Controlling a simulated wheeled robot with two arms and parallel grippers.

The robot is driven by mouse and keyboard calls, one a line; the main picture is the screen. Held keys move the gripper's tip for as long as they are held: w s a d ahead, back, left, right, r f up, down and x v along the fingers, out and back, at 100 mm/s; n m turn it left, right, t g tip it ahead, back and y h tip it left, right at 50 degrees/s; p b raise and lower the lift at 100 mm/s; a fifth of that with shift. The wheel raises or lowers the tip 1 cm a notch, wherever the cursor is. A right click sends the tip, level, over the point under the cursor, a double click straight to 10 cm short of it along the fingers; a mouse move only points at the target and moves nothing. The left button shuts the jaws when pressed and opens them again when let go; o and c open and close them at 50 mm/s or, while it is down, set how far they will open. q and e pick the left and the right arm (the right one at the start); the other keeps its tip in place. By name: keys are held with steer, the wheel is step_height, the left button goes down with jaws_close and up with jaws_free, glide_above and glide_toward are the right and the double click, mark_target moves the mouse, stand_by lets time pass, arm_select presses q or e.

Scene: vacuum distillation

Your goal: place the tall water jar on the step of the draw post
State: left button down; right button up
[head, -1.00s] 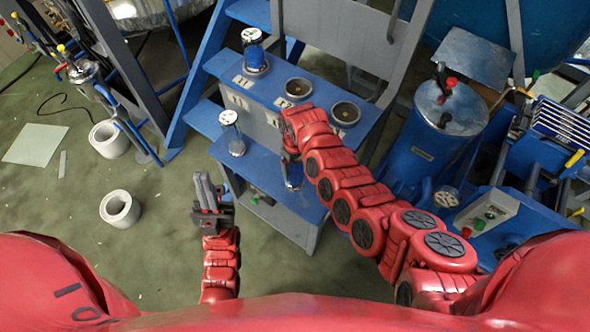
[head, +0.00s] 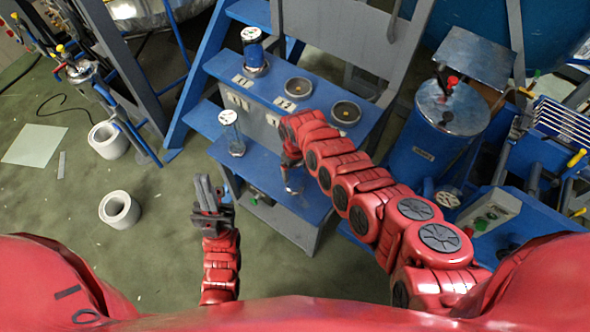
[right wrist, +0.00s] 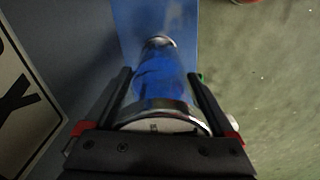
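The draw post has a grey front and a low blue step (head: 262,172). My right gripper (right wrist: 162,105) is closed around the tall water jar (right wrist: 160,78), with a finger on each side. The jar is clear with a metal rim and shows blue inside. In the head view the jar (head: 293,184) is small and partly hidden under my right arm, over the right part of the step. Whether its base touches the step cannot be told. My left gripper (head: 207,192) is empty, left of the step, its fingers close together; any gap between them is unclear.
A clear jar (head: 231,133) stands on the step's left part. On the upper blue shelf are a blue-filled jar (head: 253,52) and two round seats (head: 298,87). A blue tank (head: 440,125) stands to the right. Two white rings (head: 120,209) lie on the green floor.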

steer(key=shift+o, duration=0.4)
step_height(320, 180, up, 11)
steer(key=shift+w+f+p, duration=0.1)
steer(key=shift+f+p, duration=0.05)
steer(key=shift+p, duration=0.4)
steer(key=shift+r, duration=0.8)
